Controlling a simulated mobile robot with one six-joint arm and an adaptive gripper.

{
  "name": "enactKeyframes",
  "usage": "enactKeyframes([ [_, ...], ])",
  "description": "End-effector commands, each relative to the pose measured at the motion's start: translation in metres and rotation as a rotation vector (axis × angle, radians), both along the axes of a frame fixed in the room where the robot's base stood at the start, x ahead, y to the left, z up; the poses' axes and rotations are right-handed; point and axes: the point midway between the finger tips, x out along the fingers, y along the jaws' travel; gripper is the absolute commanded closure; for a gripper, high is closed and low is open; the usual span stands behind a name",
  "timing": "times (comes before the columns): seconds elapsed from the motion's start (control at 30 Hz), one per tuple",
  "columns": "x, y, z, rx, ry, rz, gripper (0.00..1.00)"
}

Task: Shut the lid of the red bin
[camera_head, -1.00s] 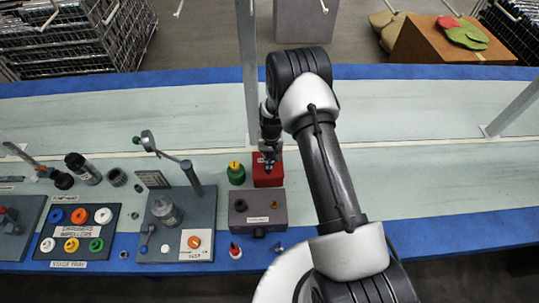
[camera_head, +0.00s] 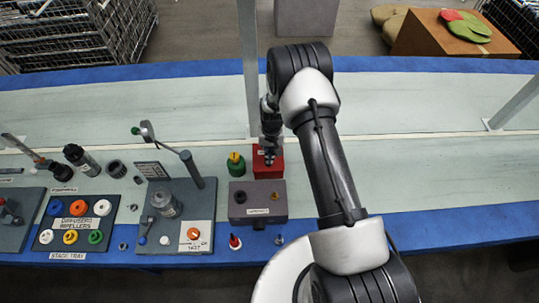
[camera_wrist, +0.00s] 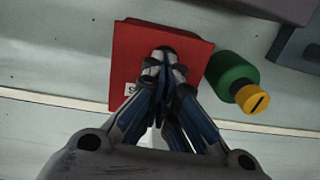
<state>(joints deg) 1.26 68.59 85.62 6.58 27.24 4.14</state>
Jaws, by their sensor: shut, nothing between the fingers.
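The red bin (camera_head: 276,174) stands on the pale bench behind a grey box. In the wrist view a flat red surface (camera_wrist: 190,48) fills the middle, with part of a white label at its left edge. No raised lid shows, but I cannot tell whether the lid is fully down. My gripper (camera_head: 269,161) points down at the top of the bin. Its fingertips (camera_wrist: 165,55) are together and empty, over the red surface. They seem to touch it or be very close. The fingers hide part of the bin.
A green bottle with a yellow cap (camera_head: 236,164) stands close beside the bin on the left. The grey box (camera_head: 258,198) is just in front. A grey upright post (camera_head: 248,65) rises behind. The bench to the right is clear.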

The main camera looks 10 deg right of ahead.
Motion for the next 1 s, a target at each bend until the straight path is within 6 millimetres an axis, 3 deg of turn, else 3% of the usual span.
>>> enactKeyframes([
  [0.17, -0.005, 0.0, 0.001, 0.0, 0.012, 0.001, 1.0],
  [0.7, -0.001, -0.005, 0.116, 0.001, -0.002, 0.001, 1.0],
  [1.0, -0.003, -0.006, 0.14, 0.0, 0.0, 0.001, 1.0],
])
